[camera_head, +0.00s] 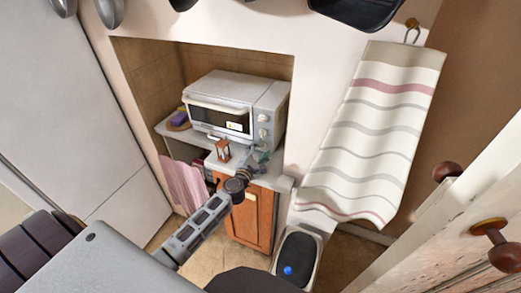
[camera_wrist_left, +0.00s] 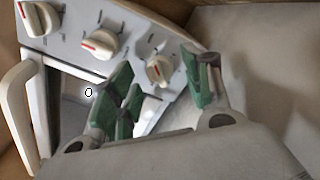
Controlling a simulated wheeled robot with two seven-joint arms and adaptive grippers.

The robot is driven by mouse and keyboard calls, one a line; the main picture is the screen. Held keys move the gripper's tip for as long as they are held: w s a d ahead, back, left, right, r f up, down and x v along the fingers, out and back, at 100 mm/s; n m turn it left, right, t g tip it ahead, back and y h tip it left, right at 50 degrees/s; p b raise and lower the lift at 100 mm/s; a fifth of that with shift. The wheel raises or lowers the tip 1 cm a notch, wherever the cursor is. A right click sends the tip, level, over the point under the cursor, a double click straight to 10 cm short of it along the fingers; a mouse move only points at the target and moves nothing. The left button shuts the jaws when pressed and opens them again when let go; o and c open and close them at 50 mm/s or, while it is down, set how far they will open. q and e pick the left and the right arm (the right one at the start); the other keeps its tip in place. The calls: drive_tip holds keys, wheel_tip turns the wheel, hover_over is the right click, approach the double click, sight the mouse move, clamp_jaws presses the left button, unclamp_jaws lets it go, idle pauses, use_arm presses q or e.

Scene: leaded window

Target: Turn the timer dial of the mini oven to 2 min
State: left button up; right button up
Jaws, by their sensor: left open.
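The mini oven (camera_head: 222,95) is white and stands in the niche, its control panel on the right side of its front. In the left wrist view three white dials with red marks run in a row: the upper dial (camera_wrist_left: 40,18), the middle dial (camera_wrist_left: 101,43) and the lowest dial (camera_wrist_left: 160,71). I cannot read which one is the timer. My left gripper (camera_head: 262,158) is open in front of the panel's lower end. In the left wrist view its green-padded fingers (camera_wrist_left: 160,66) lie either side of the lowest dial; contact cannot be told. My right gripper is out of view.
A small wooden lantern (camera_head: 223,150) stands on the counter (camera_head: 203,152) close by my left gripper. A purple sponge (camera_head: 179,118) lies at the left. A striped towel (camera_head: 375,125) hangs at the right. A bin (camera_head: 309,262) stands on the floor.

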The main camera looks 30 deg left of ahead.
use_arm(q)
drive_tip(key=shift+w, duration=0.45)
drive_tip(key=shift+c, duration=0.3)
drive_tip(key=c, duration=1)
